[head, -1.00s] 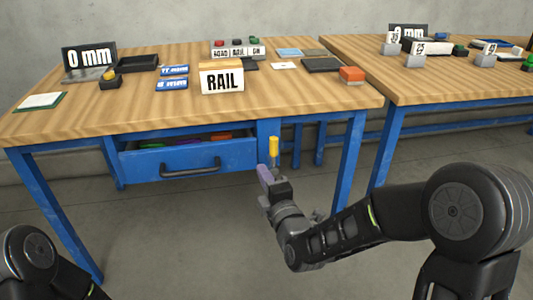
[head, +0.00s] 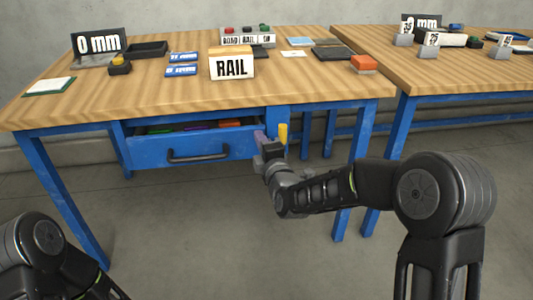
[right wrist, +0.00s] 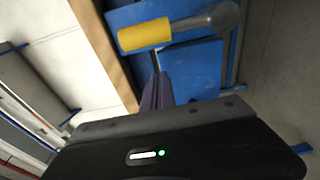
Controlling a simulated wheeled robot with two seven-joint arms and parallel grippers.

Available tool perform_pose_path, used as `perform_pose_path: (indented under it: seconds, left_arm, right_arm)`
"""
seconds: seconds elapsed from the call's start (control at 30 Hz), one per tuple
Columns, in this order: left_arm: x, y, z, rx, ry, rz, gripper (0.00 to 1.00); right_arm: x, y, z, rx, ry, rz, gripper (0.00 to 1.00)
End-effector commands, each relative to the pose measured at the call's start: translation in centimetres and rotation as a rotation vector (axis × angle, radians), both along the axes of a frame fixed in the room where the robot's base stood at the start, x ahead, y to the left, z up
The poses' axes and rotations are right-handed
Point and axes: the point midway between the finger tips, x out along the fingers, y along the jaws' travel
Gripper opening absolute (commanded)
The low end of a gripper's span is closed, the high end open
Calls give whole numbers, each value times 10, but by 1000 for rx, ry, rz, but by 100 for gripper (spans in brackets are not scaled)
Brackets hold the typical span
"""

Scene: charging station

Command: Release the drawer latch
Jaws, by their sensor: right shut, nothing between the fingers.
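The blue drawer (head: 190,153) under the near table has a black handle (head: 198,155) and stands partly open, with colored things showing inside. The latch's yellow grip (head: 283,134) stands upright at the drawer's right. In the right wrist view the yellow grip (right wrist: 145,34) sits on a grey lever (right wrist: 205,22) against blue metal. My right gripper (head: 260,137) is shut and empty, its purple fingers just left of the yellow grip in the head view. In the right wrist view the fingers (right wrist: 157,92) lie below the grip, seemingly apart from it. My left gripper is out of view.
The wooden tabletop (head: 130,95) carries a RAIL block (head: 231,65), a 0 mm display (head: 98,44), a black tray (head: 148,50) and an orange block (head: 364,64). A second table (head: 440,75) stands at right. The floor in front is clear.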

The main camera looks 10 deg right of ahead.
Motion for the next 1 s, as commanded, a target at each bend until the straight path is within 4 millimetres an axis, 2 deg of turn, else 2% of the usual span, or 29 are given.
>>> perform_pose_path:
  seconds: [0.03, 0.1, 0.3, 1.0]
  left_arm:
    - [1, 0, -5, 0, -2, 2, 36]
    - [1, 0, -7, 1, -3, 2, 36]
    - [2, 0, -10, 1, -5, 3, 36]
    - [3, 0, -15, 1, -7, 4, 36]
  right_arm:
    - [-2, -12, -2, 0, 1, -5, 0]
    - [-5, -22, -2, 0, 0, -4, 0]
    - [-9, -38, -1, 1, 1, -2, 0]
    - [-10, -36, 0, 1, 0, 1, 0]
